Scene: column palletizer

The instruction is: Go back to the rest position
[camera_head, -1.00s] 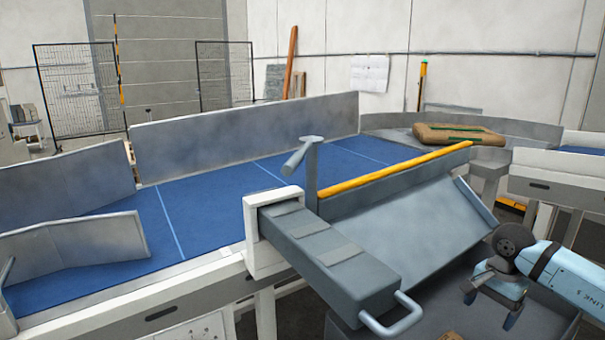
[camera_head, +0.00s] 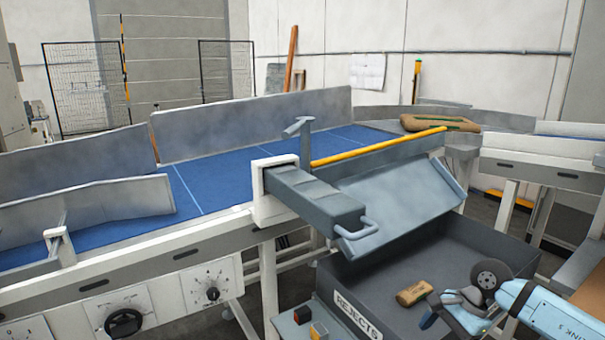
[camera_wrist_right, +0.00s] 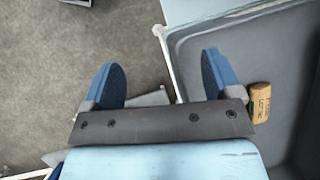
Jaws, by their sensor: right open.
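My right gripper (camera_head: 440,318) is at the lower right of the head view, at the end of my light blue arm, over the grey rejects bin (camera_head: 340,300). In the right wrist view its two blue fingers (camera_wrist_right: 163,82) are spread wide with nothing between them. A small brown parcel (camera_head: 414,292) lies in the bin, just left of the gripper in the head view. It also shows right of the fingers in the wrist view (camera_wrist_right: 260,102). My left gripper is not in view.
A blue conveyor belt (camera_head: 235,185) with grey side walls runs across the middle. A grey pusher (camera_head: 315,200) and a sloped chute (camera_head: 405,205) stand beside the bin. A brown parcel with green tape (camera_head: 440,122) rests at the back right. Bare floor (camera_wrist_right: 50,70) lies left.

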